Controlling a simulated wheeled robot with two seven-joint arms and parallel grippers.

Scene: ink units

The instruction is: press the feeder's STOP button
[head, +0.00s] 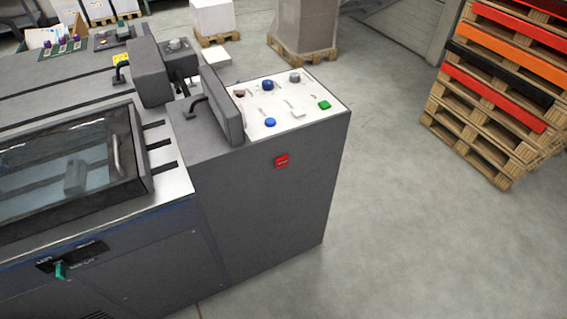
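The feeder is a grey machine (270,215) with a white control panel (282,98) on top at its right end. A bright red square piece (282,160) with small markings sits on the side face below the panel. No label is legible enough to tell which is STOP. Neither of my grippers is in view.
An upright grey plate (222,105) with a black handle stands left of the panel and partly blocks it. A clear-lidded bay (75,165) lies further left. Stacked pallets (490,100) stand at right. The floor (410,230) between them and the machine is clear.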

